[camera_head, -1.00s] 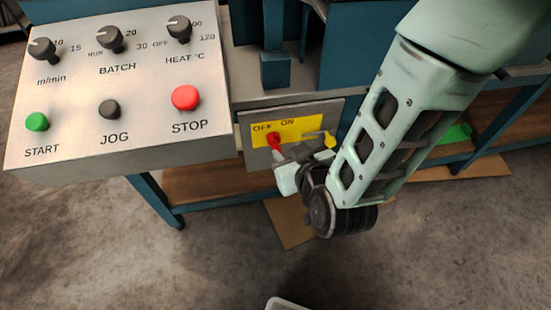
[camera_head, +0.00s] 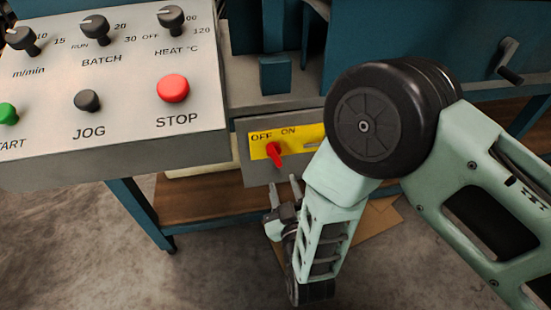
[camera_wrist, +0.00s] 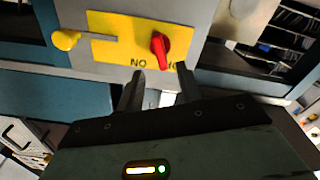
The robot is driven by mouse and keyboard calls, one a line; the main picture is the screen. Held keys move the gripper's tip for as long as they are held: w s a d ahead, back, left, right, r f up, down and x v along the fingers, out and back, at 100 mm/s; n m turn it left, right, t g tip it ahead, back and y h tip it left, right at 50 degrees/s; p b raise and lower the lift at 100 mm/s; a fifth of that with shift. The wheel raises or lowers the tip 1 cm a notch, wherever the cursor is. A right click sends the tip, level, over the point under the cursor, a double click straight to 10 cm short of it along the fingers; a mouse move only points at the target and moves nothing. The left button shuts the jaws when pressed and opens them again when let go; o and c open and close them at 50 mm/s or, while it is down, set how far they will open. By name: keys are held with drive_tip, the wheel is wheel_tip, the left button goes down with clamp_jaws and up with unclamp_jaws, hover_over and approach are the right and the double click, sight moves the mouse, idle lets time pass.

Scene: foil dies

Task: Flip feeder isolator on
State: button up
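The feeder isolator is a yellow plate (camera_head: 262,150) marked OFF and ON, with a red handle (camera_head: 274,154) below the labels. The handle slants, its upper end leaning to the OFF side. In the wrist view the plate (camera_wrist: 110,48) appears upside down, with the red handle (camera_wrist: 160,47) just beyond my fingertips and the OFF label partly hidden. My gripper (camera_head: 284,184) is below the handle in the head view. In the wrist view my gripper (camera_wrist: 160,75) has its fingers apart with nothing between them, and no contact with the handle shows.
A control panel (camera_head: 130,140) with START, JOG, a red STOP button (camera_head: 173,88) and dials stands to the left. A blue machine frame is behind.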

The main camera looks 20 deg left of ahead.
sight(277, 162)
drive_tip(key=b+x, duration=0.1)
drive_tip(key=x, duration=0.9)
drive_tip(key=shift+a, duration=0.1)
clamp_jaws()
